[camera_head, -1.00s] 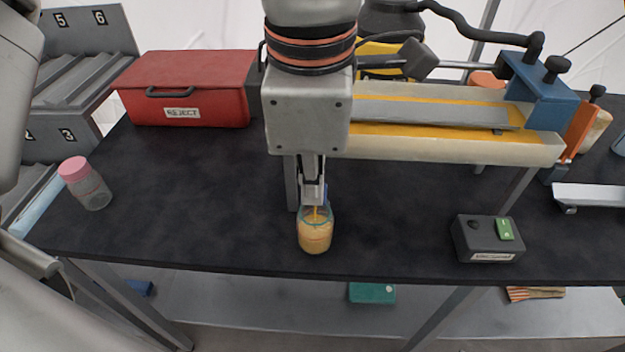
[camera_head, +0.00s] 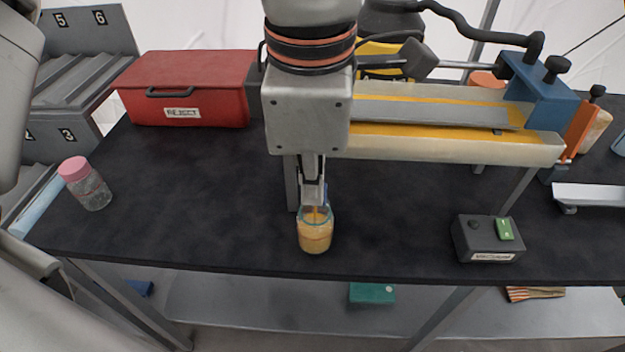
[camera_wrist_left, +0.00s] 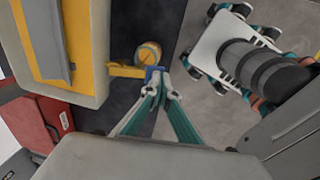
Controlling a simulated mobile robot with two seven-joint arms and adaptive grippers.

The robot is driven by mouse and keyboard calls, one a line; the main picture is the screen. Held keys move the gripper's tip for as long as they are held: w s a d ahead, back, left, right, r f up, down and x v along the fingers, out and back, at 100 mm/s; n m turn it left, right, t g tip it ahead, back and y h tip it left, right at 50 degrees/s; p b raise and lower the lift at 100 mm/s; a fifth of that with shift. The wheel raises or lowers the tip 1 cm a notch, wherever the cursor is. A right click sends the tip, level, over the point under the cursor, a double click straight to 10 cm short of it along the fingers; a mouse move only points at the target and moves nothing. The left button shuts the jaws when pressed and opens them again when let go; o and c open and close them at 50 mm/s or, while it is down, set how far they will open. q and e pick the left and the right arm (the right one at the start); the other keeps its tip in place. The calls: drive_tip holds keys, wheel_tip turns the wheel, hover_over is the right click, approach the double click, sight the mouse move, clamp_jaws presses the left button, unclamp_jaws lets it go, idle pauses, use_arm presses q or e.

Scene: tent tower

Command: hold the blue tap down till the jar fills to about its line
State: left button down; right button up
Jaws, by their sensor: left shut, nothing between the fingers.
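The open glass jar (camera_head: 315,238) stands upright on the black table below the tank's spout, with amber contents inside. A thin amber stream shows at its mouth. A faint reddish line crosses the jar, and the contents appear to reach around it or above. The blue tap (camera_wrist_left: 152,74) sits at the end of the yellow spout in the left wrist view; in the head view it is mostly hidden behind my gripper. My left gripper (camera_head: 314,190) is shut and empty, pointing down, its tips (camera_wrist_left: 160,86) at the tap, apparently touching. My right gripper is not in view.
The long tank (camera_head: 450,149) with amber contents stands behind the jar. A red REJECT box (camera_head: 190,90) is at the back left. A pink-lidded jar (camera_head: 85,183) stands at left, a dark box with a green switch (camera_head: 488,240) at right.

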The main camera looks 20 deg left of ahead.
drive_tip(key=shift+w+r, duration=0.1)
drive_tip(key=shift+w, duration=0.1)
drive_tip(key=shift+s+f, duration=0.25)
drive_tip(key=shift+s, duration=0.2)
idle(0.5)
